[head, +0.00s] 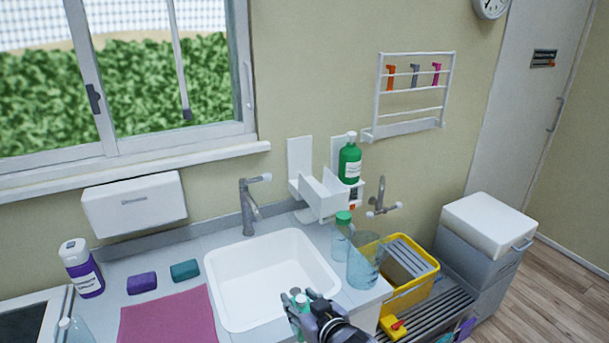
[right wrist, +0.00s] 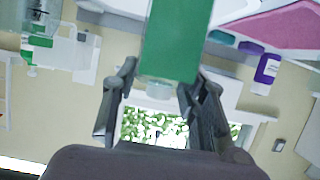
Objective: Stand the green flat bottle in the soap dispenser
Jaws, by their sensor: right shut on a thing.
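My right gripper (head: 318,312) is at the front edge of the sink in the head view. It is shut on the green flat bottle (right wrist: 174,42), which shows large between its fingers in the right wrist view. In the head view only a small green part of this bottle (head: 301,303) shows beside the fingers. The white soap dispenser (head: 322,200) is on the wall behind the sink, well apart from the gripper. Its left bay looks empty. Another green bottle (head: 350,162) with a white cap stands upright in its right bay. My left gripper is not in view.
The sink (head: 270,275) has a grey tap (head: 248,207). The space above the sink is free.

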